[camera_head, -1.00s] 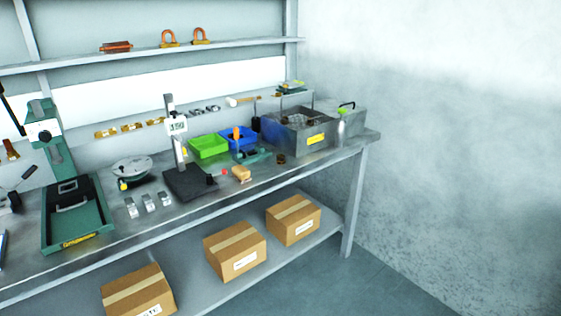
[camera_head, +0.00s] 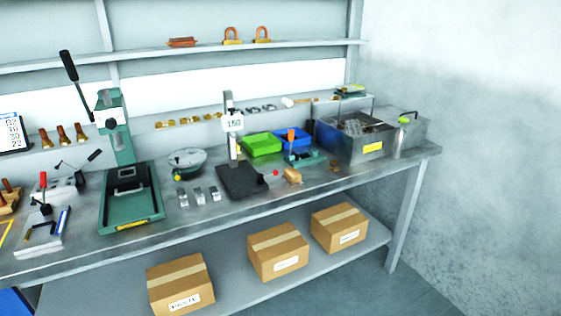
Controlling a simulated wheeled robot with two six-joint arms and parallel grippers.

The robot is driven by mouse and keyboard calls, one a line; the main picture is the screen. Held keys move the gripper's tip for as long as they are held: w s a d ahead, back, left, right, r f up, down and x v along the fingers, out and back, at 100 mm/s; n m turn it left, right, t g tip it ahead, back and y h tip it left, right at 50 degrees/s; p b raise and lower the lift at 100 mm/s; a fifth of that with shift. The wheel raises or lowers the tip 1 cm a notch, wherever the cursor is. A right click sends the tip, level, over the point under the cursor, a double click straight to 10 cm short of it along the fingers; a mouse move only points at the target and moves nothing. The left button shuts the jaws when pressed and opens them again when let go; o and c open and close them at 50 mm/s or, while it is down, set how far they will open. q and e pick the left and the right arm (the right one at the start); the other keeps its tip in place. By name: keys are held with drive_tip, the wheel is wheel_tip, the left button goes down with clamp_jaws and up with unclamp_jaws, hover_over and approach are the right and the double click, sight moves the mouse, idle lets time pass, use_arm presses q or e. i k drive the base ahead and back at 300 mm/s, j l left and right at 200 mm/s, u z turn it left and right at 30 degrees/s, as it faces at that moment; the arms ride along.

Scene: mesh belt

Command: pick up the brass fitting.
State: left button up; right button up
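Several brass-coloured tapered pieces (camera_head: 62,134) stand against the back wall at the left. A small brownish round piece (camera_head: 335,167) lies on the bench in front of the grey metal tank. I cannot tell which of these is the brass fitting. Neither of my grippers is in view.
The workbench (camera_head: 240,207) carries a green press (camera_head: 130,200), a gauge stand (camera_head: 240,180), a green bin (camera_head: 262,145), a blue bin (camera_head: 293,138) and a grey tank (camera_head: 345,147). Cardboard boxes (camera_head: 277,252) sit on the lower shelf. Floor shows at the lower right.

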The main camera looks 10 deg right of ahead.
sight(334, 164)
drive_tip(key=i+l+u, duration=0.25)
drive_tip(key=l, duration=0.25)
drive_tip(key=i+l+u, duration=0.1)
drive_tip(key=l+u, duration=0.2)
drive_tip(key=l, duration=0.2)
drive_tip(key=i+l+u, duration=0.25)
drive_tip(key=l, duration=0.3)
drive_tip(key=l+u, duration=0.25)
drive_tip(key=l, duration=0.25)
drive_tip(key=k, duration=0.05)
